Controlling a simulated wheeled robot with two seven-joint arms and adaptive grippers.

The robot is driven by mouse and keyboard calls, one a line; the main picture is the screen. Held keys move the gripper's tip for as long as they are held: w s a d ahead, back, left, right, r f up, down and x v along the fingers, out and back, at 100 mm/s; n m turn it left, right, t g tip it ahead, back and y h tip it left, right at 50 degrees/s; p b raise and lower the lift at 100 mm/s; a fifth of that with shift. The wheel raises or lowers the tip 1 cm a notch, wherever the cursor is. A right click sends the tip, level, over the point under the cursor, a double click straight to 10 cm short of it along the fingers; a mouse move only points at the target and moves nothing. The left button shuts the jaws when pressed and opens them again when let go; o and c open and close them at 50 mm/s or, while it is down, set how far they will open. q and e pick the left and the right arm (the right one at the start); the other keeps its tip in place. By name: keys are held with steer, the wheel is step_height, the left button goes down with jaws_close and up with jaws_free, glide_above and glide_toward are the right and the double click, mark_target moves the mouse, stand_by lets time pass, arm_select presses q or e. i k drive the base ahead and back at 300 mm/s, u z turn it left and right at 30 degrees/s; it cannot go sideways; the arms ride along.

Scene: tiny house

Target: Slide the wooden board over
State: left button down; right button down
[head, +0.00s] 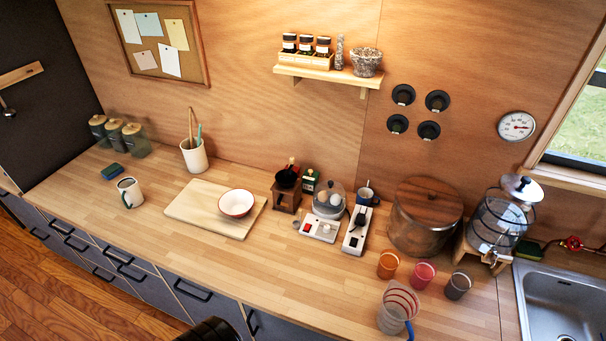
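The wooden board (197,210) is a pale flat rectangle. It lies on the wooden counter, left of the middle in the head view. A white bowl with a red rim (236,204) stands on the board's right part. A dark, rounded piece shows at the bottom edge, below the counter's front, and seems to be part of my own body. I cannot make out the fingertips of either gripper in this view. Nothing of mine touches the board.
A mug (129,193) and a utensil holder (194,156) stand left of and behind the board. Counter in front of the board is clear. Cups and a measuring jug (397,309) stand farther right.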

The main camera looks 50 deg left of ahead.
mark_target(197, 205)
steer(key=z, duration=1.7)
steer(key=k, duration=2.8)
steer(key=u, duration=1.45)
